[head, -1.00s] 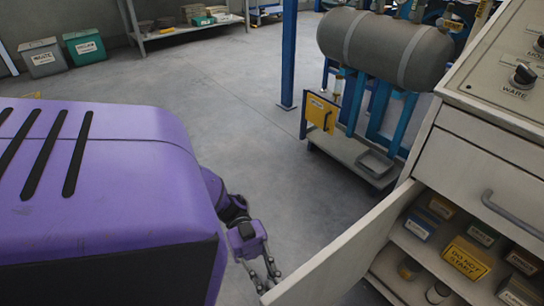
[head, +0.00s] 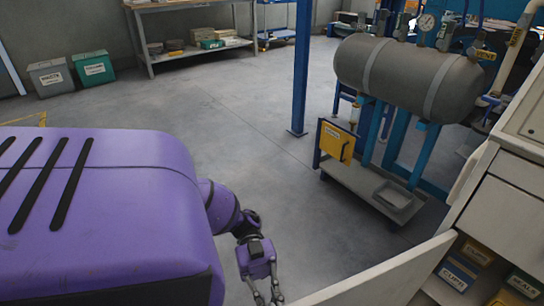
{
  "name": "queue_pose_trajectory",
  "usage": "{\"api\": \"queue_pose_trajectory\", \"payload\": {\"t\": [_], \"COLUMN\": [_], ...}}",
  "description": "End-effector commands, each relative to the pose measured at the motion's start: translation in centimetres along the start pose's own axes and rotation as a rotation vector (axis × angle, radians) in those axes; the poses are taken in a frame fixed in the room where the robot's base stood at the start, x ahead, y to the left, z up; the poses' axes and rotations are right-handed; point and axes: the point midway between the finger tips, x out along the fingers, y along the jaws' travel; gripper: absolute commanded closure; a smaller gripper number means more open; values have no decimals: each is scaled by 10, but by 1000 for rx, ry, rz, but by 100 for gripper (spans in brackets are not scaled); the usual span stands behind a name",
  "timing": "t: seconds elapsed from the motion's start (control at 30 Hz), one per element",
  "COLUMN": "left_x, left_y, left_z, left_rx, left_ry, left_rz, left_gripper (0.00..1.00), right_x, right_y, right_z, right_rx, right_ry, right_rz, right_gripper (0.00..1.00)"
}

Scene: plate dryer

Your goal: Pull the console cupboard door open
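The console cupboard door (head: 385,277) is a pale panel standing open. It reaches from the console (head: 505,205) at the right down to the bottom edge of the head view. Several labelled boxes, among them a blue one (head: 458,274), show inside the cupboard. My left gripper (head: 267,297) is at the bottom of the picture, close to the left of the door's free end. Its fingers show partly and their tips are cut off, so I cannot tell whether they touch the door. My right gripper is not in view.
A blue post (head: 302,70) rises behind. Bins (head: 50,77) and a shelf bench (head: 195,45) stand far back. The middle floor is clear.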

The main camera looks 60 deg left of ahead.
Motion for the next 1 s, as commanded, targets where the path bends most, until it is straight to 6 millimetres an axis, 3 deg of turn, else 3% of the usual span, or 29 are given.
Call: {"api": "queue_pose_trajectory", "payload": {"t": [0.5, 0.53, 0.67, 1.0], "left_x": [1, 1, 0, -2], "left_y": [5, 5, 4, 1], "left_z": [1, 1, 1, 1], "left_rx": [-1, -1, -1, 0], "left_ry": [-1, -1, -1, -3], "left_rz": [12, 11, 9, 4], "left_gripper": [100, 86, 70, 70], "right_x": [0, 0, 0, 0], "right_y": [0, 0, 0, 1], "right_z": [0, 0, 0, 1], "right_rx": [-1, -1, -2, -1], "right_ry": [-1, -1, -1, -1], "right_rz": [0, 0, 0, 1], "right_gripper": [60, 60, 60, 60]}}
